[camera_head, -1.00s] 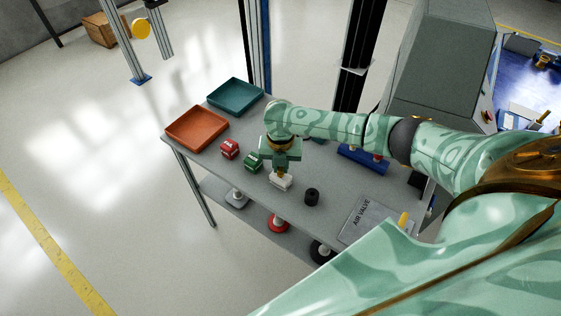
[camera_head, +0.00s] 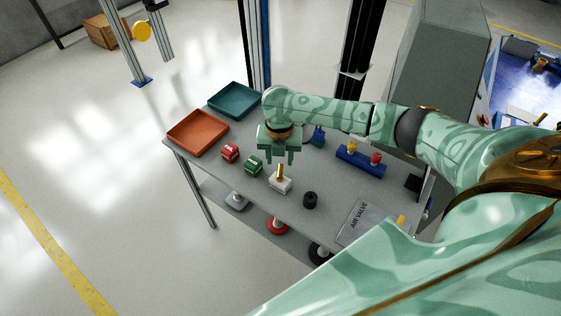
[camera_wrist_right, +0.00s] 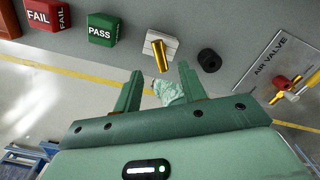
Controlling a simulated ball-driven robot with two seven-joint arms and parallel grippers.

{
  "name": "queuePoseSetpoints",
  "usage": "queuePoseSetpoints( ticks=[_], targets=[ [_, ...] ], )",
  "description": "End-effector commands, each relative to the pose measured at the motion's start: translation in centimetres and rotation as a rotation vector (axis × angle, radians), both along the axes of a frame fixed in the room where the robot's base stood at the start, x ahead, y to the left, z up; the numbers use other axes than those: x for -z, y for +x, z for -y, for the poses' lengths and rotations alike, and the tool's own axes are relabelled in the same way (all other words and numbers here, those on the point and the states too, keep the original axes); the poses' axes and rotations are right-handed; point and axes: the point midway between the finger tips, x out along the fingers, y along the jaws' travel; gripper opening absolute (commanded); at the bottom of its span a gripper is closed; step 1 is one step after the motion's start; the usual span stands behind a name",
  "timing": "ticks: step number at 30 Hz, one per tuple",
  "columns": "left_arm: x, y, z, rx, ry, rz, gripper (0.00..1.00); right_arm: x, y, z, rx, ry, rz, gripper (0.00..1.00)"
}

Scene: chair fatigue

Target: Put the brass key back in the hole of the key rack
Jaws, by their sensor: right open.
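A brass key (camera_head: 281,171) stands upright in a small white block (camera_head: 279,186) on the grey table. The block appears to be the key rack. In the right wrist view the key (camera_wrist_right: 159,55) leans across the block (camera_wrist_right: 172,46) from that angle, and its lower end and the hole are hidden. My right gripper (camera_head: 279,157) is open and empty, behind and above the key, with its fingers pointing down. In the wrist view its fingertips (camera_wrist_right: 161,72) are apart from the key. My left gripper is not in view.
A red FAIL cube (camera_head: 230,152) and a green PASS cube (camera_head: 253,163) stand left of the block. A black cylinder (camera_head: 310,200) and an AIR VALVE plate (camera_head: 357,222) lie right. A blue holder (camera_head: 361,161), an orange tray (camera_head: 197,132) and a teal tray (camera_head: 234,98) stand farther back.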

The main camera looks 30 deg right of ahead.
Motion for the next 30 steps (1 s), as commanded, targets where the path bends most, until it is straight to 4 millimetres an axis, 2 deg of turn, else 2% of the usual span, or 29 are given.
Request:
queuePoseSetpoints(
  ticks=[1,6,12,17,30],
  targets=[
    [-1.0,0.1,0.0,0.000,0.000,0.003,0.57,-2.0,0.0,0.1,-0.002,-0.001,0.004,0.41],
    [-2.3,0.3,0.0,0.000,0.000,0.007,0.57,-6.2,0.0,0.0,-0.001,-0.002,0.004,0.41],
    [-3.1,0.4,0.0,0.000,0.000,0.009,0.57,-9.0,-0.1,0.0,-0.001,-0.002,0.001,0.41],
    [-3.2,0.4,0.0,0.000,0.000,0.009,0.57,-9.7,-0.2,-0.1,0.000,-0.002,-0.001,0.41],
    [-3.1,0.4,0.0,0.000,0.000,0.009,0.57,-9.6,-0.1,-0.1,0.000,-0.001,-0.001,0.41]
  ],
)
